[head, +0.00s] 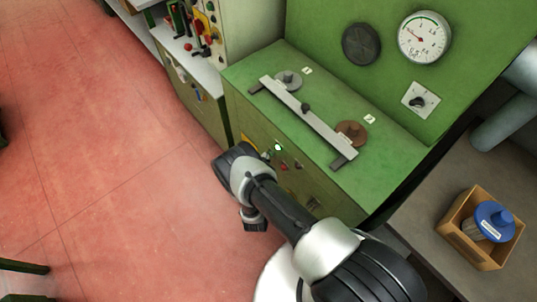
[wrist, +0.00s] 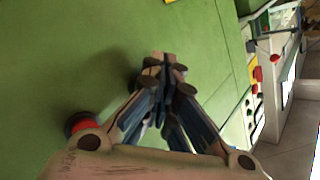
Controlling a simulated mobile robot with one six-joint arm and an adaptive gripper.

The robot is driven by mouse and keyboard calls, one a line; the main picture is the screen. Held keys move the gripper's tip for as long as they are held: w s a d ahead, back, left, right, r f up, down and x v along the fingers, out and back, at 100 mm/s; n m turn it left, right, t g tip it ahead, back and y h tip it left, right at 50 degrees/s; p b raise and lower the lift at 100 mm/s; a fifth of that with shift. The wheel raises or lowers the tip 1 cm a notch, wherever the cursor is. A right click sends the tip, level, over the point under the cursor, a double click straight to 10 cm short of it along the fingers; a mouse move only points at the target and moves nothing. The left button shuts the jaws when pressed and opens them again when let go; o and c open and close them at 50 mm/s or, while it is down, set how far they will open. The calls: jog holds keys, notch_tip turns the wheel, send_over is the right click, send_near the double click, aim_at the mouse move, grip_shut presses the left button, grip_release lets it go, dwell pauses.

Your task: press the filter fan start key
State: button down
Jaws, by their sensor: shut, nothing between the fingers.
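The control panel is the green front of the cabinet (head: 228,98). In the head view a small pale, green-tinted key (head: 278,148) shows on it just beyond my arm, with a red control (head: 284,166) below. I cannot read which one is the filter fan start key. In the wrist view my gripper (wrist: 166,62) is shut and empty, its fingertips together in front of the green panel. A red button with a dark collar (wrist: 80,125) lies at lower left, beside the gripper and partly covered by it. Whether the fingertips touch the panel cannot be told.
A gauge (head: 424,37) and a rotary switch (head: 418,101) are on the green back wall. A wooden box (head: 463,243) holds a blue-capped item at right. Red floor is open at left.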

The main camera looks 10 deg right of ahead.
jog(key=shift+s+a, duration=0.4)
jog(key=shift+a, duration=0.15)
jog(key=shift+s+a+b, duration=0.45)
jog(key=shift+s+a, duration=0.25)
jog(key=shift+a, duration=0.35)
jog(key=shift+s+a+b, duration=0.4)
jog(key=shift+s+a, duration=0.3)
jog(key=shift+a, duration=0.35)
